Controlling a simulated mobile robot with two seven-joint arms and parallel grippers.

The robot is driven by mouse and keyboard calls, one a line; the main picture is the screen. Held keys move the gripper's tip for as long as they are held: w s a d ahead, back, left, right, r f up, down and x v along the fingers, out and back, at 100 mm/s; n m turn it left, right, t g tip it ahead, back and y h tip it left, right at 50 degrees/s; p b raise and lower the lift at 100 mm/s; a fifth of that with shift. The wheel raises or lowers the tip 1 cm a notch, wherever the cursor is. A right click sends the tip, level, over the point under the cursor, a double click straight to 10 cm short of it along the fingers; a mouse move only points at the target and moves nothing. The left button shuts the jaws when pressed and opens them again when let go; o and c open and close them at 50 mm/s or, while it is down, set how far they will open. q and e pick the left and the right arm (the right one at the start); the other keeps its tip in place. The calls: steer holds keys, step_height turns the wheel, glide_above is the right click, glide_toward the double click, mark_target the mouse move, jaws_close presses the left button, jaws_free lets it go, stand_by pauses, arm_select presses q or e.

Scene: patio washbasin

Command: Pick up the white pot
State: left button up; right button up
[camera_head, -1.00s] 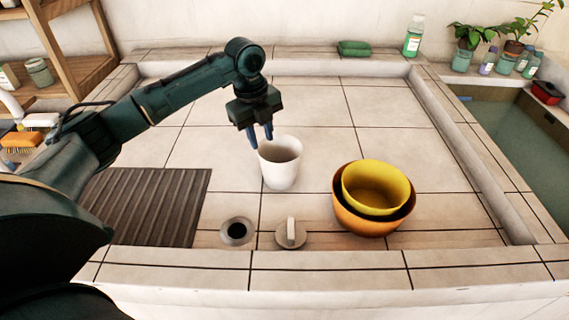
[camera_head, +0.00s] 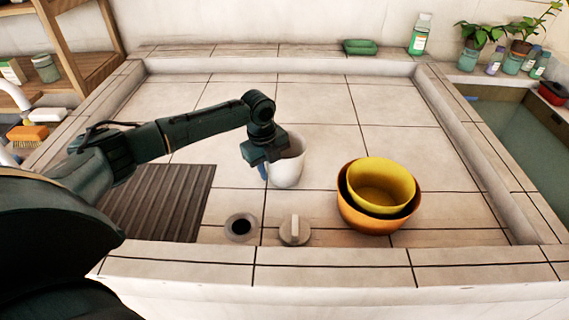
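The white pot (camera_head: 289,170) stands upright on the tiled basin floor, left of the stacked bowls. My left gripper (camera_head: 264,170) is down at the pot's left rim and covers part of it. One blue finger shows low against the pot's left side. The other finger is hidden, so I cannot tell whether the gripper is open or shut on the wall. My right gripper is not in view.
A yellow bowl (camera_head: 381,184) sits in an orange bowl (camera_head: 352,210) just right of the pot. In front are a drain hole (camera_head: 241,227) and a round stopper (camera_head: 294,231). A ribbed dark mat (camera_head: 160,203) lies at left. The basin floor behind is clear.

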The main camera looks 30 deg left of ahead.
arm_select(q)
steer(key=shift+c, duration=0.3)
jaws_close()
